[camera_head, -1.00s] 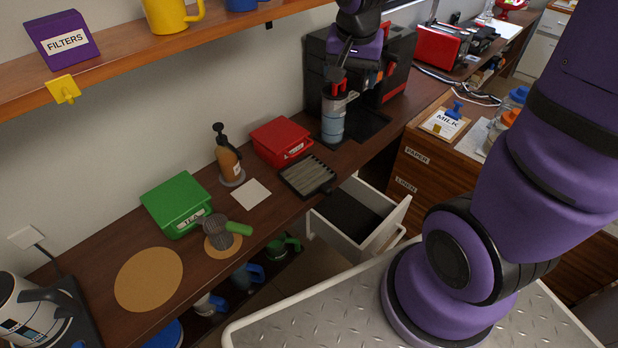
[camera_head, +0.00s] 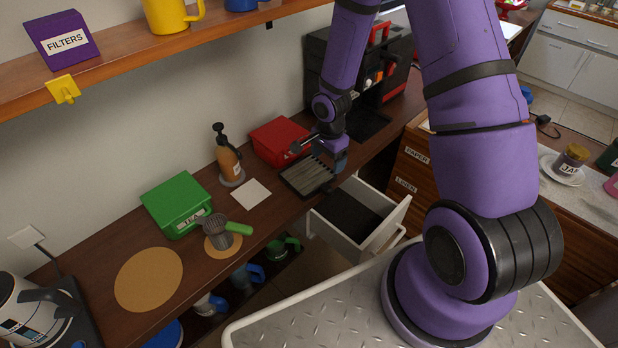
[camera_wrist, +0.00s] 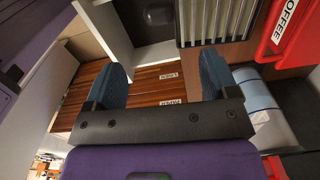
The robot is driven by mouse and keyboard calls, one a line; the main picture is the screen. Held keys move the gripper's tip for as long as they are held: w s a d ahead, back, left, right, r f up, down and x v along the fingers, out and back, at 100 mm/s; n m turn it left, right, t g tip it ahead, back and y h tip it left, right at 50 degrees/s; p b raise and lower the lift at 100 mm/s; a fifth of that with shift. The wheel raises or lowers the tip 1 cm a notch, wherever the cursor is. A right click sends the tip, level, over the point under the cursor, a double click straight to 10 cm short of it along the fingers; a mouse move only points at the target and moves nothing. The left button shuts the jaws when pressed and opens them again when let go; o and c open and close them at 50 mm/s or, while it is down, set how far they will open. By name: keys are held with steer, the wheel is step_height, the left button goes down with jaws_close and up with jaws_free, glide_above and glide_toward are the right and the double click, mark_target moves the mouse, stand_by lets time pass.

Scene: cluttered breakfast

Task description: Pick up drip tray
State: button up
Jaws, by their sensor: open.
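The drip tray (camera_head: 305,178) is a dark, shallow tray with a slatted grey top, lying flat near the counter's front edge. My gripper (camera_head: 340,160) is at the tray's right end in the head view, with its jaws partly hidden by my wrist. In the wrist view the drip tray (camera_wrist: 216,22) shows at the top, beyond the blue fingertips. There my gripper (camera_wrist: 161,72) is open, with nothing between its fingers. I cannot tell whether a finger touches the tray.
An open white drawer (camera_head: 358,222) juts out below. The coffee machine (camera_head: 395,75) stands at the right. A blue-grey cylinder (camera_wrist: 258,92) is near my gripper.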

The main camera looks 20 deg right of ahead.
mark_target(326, 186)
steer(key=shift+f, duration=5.65)
steer(key=c, duration=1.2)
steer(key=shift+r, duration=0.2)
